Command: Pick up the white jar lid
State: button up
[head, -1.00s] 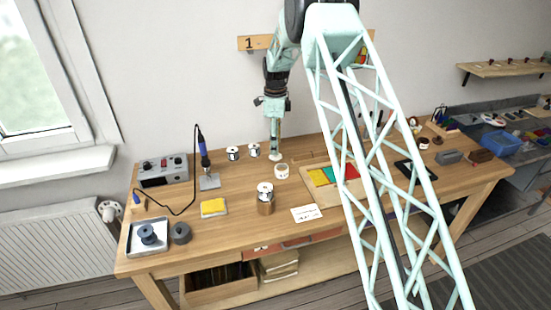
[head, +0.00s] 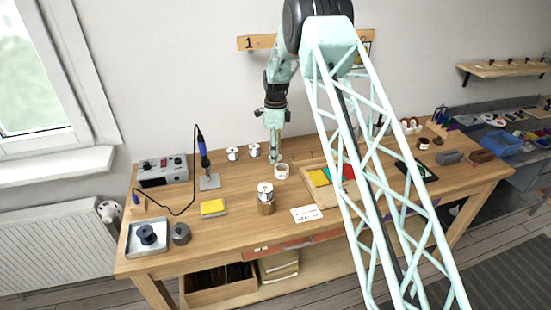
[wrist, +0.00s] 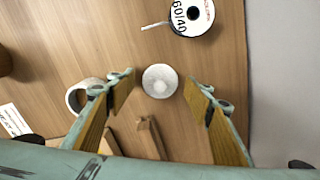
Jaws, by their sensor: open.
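The white jar lid (wrist: 160,81) is a small round disc lying on the wooden bench in the wrist view. My gripper (wrist: 158,86) is open, with one wood-coloured finger to the left of the lid and the other to the right. The lid shows between the fingertips with bare wood on both sides, so no finger appears to touch it. In the head view my gripper (head: 275,155) points down near the back of the bench, and the lid is hard to make out beneath it.
A solder reel (wrist: 192,15) lies close beyond the lid. A white ring-shaped item (wrist: 78,97) sits left of the left finger, and a wooden piece (wrist: 151,137) lies nearer. The wall is behind the bench (head: 235,178). A soldering iron stand (head: 209,181) is further left.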

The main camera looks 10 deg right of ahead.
jog(key=c, duration=0.8)
jog(key=shift+r, duration=0.15)
jog(key=shift+s+r, duration=0.15)
jog(key=shift+r, duration=0.3)
notch_tip(320, 180, up, 6)
jog(key=shift+f+p, duration=0.15)
jog(key=shift+p, duration=0.35)
jog(key=shift+s, duration=0.15)
jog(key=s, duration=0.6)
jog(key=s+d, duration=0.1)
jog(key=s, duration=1.2)
jog(key=shift+s+d, duration=0.2)
jog(key=shift+d, duration=0.1)
jog(key=shift+w+p, duration=0.15)
jog(key=shift+p, duration=0.2)
